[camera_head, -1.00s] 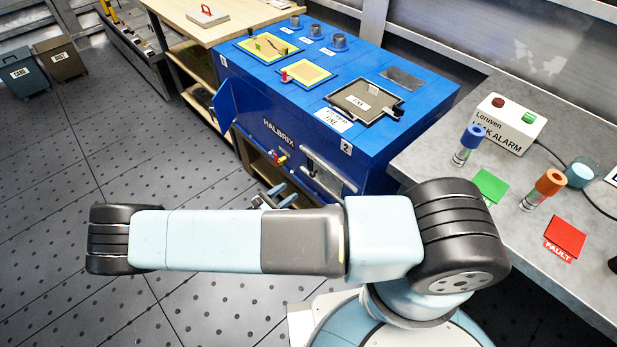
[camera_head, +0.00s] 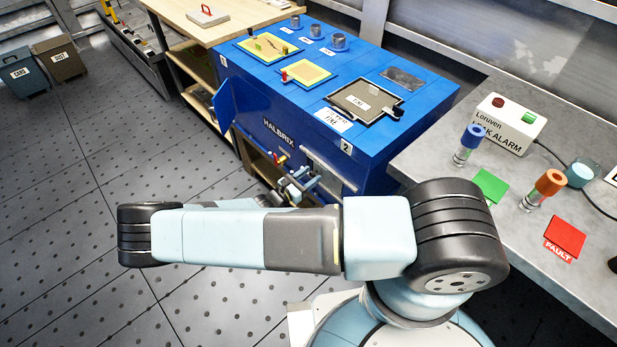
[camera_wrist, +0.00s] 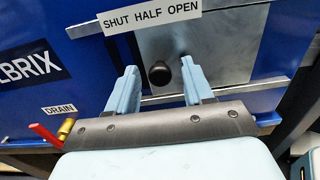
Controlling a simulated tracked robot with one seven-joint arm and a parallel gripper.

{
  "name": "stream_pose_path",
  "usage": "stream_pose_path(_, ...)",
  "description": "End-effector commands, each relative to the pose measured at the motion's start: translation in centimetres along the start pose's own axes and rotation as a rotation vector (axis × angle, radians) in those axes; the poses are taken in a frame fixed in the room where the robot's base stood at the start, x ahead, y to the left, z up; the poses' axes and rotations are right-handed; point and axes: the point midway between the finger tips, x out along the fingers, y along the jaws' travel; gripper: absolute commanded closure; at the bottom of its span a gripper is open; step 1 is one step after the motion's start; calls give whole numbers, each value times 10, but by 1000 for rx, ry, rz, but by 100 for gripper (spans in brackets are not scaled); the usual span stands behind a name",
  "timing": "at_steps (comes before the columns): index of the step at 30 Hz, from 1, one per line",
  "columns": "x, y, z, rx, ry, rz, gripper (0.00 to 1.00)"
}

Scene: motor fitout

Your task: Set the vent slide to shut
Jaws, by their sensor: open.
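The vent slide (camera_wrist: 225,52) is a bare metal plate with a round black knob (camera_wrist: 159,73), held between two metal rails on the blue cabinet front. A label (camera_wrist: 150,20) above it reads SHUT, HALF, OPEN from left to right. My gripper (camera_wrist: 160,82) is open, with one pale blue finger on each side of the knob and visible gaps to both. Whether the fingertips reach the knob's depth is unclear. In the head view my gripper (camera_head: 298,185) is at the cabinet front; the knob is hidden there.
A red-handled drain valve (camera_wrist: 66,128) with a brass body is left of my gripper, below the DRAIN label (camera_wrist: 59,109). The blue cabinet (camera_head: 390,150) fills the space ahead. A grey bench (camera_head: 430,155) stands to the right.

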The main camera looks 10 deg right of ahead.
Motion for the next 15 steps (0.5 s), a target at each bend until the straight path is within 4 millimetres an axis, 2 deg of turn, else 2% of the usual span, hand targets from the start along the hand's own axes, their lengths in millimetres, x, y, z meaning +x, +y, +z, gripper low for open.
stream_pose_path(3,0,0,0,0,0,0,50)
stream_pose_path(15,0,0,0,0,0,0,88)
